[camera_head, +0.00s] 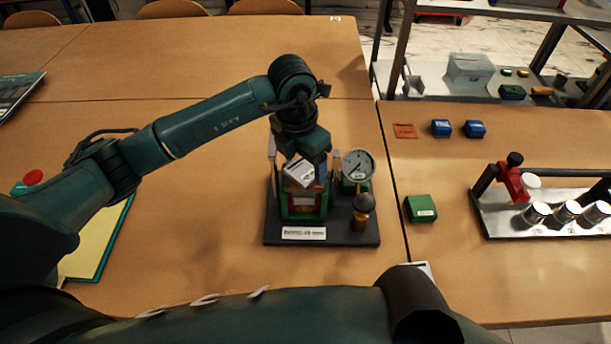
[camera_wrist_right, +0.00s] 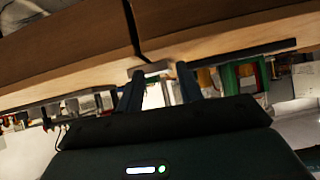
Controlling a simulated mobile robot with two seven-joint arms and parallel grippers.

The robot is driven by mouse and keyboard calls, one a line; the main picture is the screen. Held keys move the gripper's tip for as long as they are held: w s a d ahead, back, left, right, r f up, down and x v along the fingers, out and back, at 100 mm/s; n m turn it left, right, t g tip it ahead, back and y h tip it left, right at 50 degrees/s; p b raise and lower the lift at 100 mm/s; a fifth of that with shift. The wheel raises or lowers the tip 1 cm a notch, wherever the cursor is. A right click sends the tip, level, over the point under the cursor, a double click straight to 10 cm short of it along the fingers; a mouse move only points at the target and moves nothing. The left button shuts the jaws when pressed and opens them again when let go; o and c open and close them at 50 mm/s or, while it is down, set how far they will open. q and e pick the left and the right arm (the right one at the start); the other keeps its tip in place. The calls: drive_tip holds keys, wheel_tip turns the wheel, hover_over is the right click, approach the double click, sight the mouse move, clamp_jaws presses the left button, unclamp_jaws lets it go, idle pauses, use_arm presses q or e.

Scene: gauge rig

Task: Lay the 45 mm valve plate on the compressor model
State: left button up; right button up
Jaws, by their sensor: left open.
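The compressor model (camera_head: 305,205) stands on a dark base with a white label, a green frame and a reddish-brown part inside. A round gauge (camera_head: 358,165) and a brass fitting (camera_head: 360,222) are at its right side. My left gripper (camera_head: 308,172) is right over the model's top, pointing down, open; its fingertips are partly hidden. A flat orange-brown plate (camera_head: 405,131) lies on the right table and may be a valve plate; its size cannot be read. My right gripper (camera_wrist_right: 158,92) shows in the right wrist view with its two fingers apart and nothing clearly between them.
A green box (camera_head: 420,208) sits right of the model. A metal rig (camera_head: 510,220) with a red clamp and silver cylinders is at far right. A yellow-green folder (camera_head: 95,245) lies at left.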

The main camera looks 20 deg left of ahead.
use_arm(q)
drive_tip(key=shift+f, duration=0.65)
use_arm(e)
drive_tip(key=shift+w+a, duration=0.1)
drive_tip(key=shift+a, duration=0.1)
use_arm(q)
drive_tip(key=shift+r, duration=0.1)
use_arm(e)
drive_tip(key=shift+w+r, duration=0.1)
drive_tip(key=shift+r, duration=0.25)
use_arm(q)
drive_tip(key=c, duration=0.9)
use_arm(e)
drive_tip(key=shift+f, duration=0.25)
use_arm(q)
drive_tip(key=shift+w+r, duration=0.1)
